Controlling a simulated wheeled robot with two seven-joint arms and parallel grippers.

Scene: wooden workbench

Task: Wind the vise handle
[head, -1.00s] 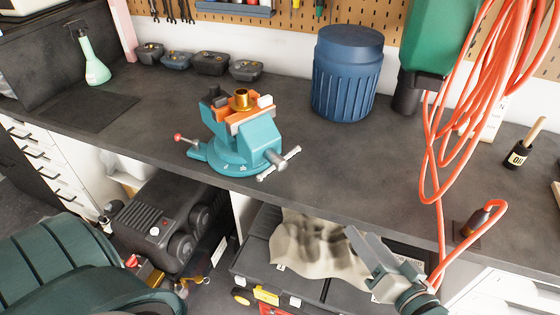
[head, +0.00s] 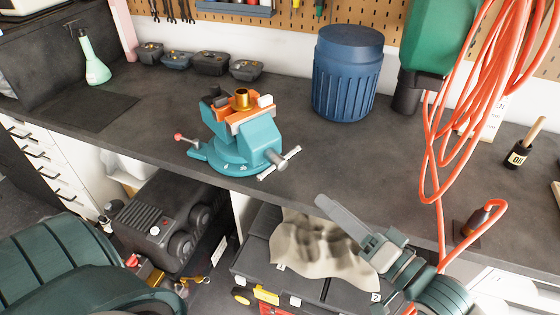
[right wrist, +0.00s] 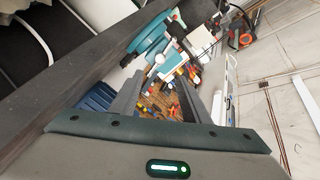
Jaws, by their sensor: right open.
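The teal vise (head: 238,150) stands on the dark bench top near its front edge, with a brass piece (head: 241,100) between its orange-lined jaws. Its handle, a pale crossbar (head: 290,157) on a grey screw end, faces front right and lies slanted. My right gripper (head: 322,203) is open and empty, in front of the bench edge, below and right of the handle and apart from it. In the right wrist view its two fingers are spread, with a teal shape (right wrist: 150,40) beyond them that may be the vise. My left gripper is not in view.
A blue ribbed bin (head: 346,85) stands behind right of the vise. Orange hose loops (head: 440,150) hang at the right, close to my right arm. Under the bench are a dark machine (head: 160,220) and a draped cloth (head: 310,245).

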